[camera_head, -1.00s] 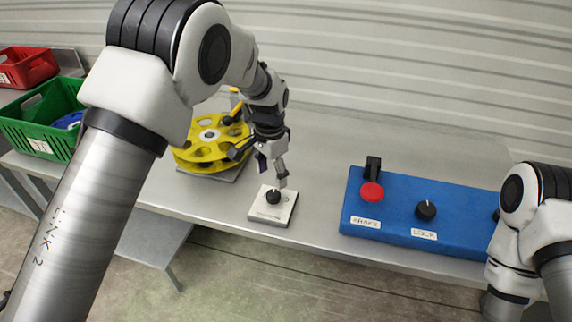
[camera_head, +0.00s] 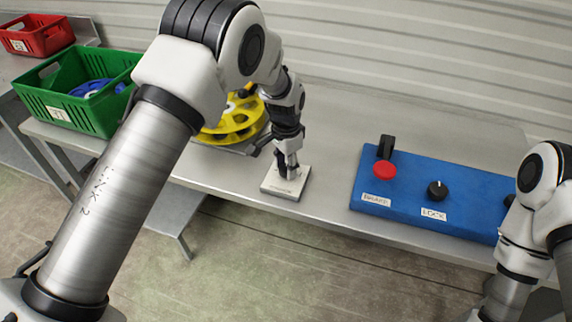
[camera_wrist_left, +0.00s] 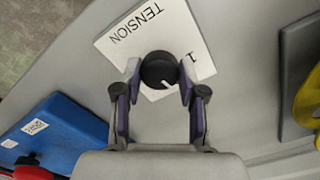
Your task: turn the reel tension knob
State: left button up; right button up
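The black tension knob (camera_wrist_left: 160,70), with a white pointer line, stands on a white plate (camera_wrist_left: 117,38) marked TENSION with a 1. In the head view the plate (camera_head: 285,188) lies near the table's front edge. My left gripper (camera_head: 288,172) points down over it and mostly hides the knob there. In the left wrist view my left gripper's fingertips (camera_wrist_left: 160,78) are at both sides of the knob and look shut on it. The pointer line slants toward the finger by the 1. My right arm shows at the right edge, with its gripper out of view.
A yellow reel (camera_head: 232,122) on a grey base stands left of the plate. A blue panel (camera_head: 408,184) with a red button (camera_head: 385,170), black lever and LOCK knob (camera_head: 437,190) is to the right. Green (camera_head: 110,102) and red (camera_head: 45,38) crates stand at the left.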

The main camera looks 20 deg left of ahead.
pick_arm(q)
jog(key=shift+n, duration=0.4)
jog(key=n+p, duration=0.2)
jog(key=n, duration=0.1)
jog(key=shift+s+n, duration=0.1)
jog(key=shift+n, duration=0.2)
jog(key=n, duration=0.2)
jog(key=shift+n, duration=0.4)
jog(key=n+p, duration=0.1)
jog(key=n, duration=0.2)
jog(key=shift+f+n, duration=0.1)
jog(key=shift+n, duration=0.2)
jog(key=n, duration=1.3)
jog(key=shift+f, duration=0.1)
jog(key=shift+s, duration=0.1)
